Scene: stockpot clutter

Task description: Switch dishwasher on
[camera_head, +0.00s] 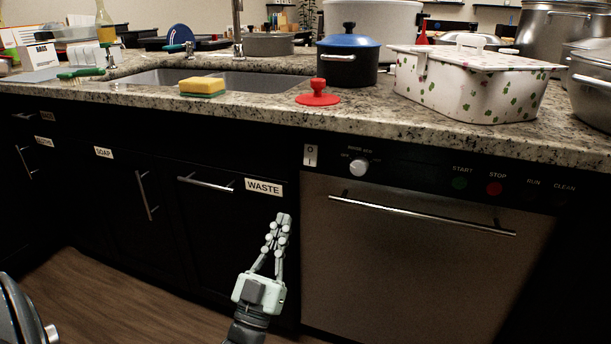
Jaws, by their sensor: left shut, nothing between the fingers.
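The dishwasher (420,265) is built in under the counter at the right, its door closed. Its black control panel (412,172) carries a small white switch plate (311,155) at the left end and a round white knob (359,167). Further right are a green START button (460,183), a red STOP button (494,188) and the RUN and CLEAN labels. My left gripper (283,218) points upward, shut and empty, in front of the WASTE cabinet, just left of the dishwasher door and below the switch plate. My right gripper is not in view.
The dishwasher handle (420,213) and the WASTE cabinet handle (207,183) stick out. The granite counter (370,117) overhangs the panel. On it are a floral lidded box (470,88), a red lid (318,95), a sponge (203,86) and several pots.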

